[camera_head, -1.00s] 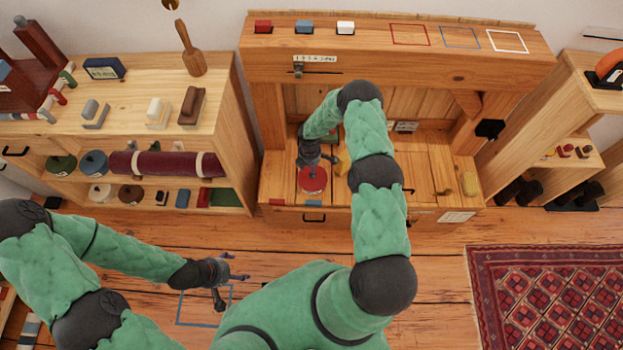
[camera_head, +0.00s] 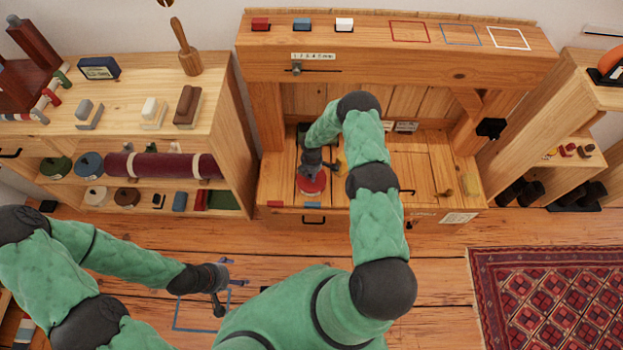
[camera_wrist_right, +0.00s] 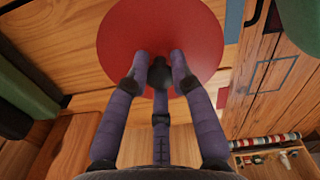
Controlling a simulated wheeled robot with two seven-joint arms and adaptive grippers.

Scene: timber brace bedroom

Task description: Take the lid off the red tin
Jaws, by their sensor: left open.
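The red tin (camera_head: 311,186) stands on the bench's lower deck, seen from above. In the right wrist view its round red lid (camera_wrist_right: 160,25) has a dark knob (camera_wrist_right: 159,72) near its middle. My right gripper (camera_head: 313,168) is over the lid and hides part of it in the head view. In the right wrist view its purple fingers surround the knob at close range. I cannot tell whether they press on it. My left gripper (camera_head: 232,275) is open and empty, above the floor at the lower left, away from the tin.
The bench's upper ledge (camera_head: 458,75) rises behind the tin, with small red, blue and white blocks on top. A yellow object (camera_head: 341,161) is close right of the tin. A shelf unit (camera_head: 238,150) stands left. Floor in front is mostly clear.

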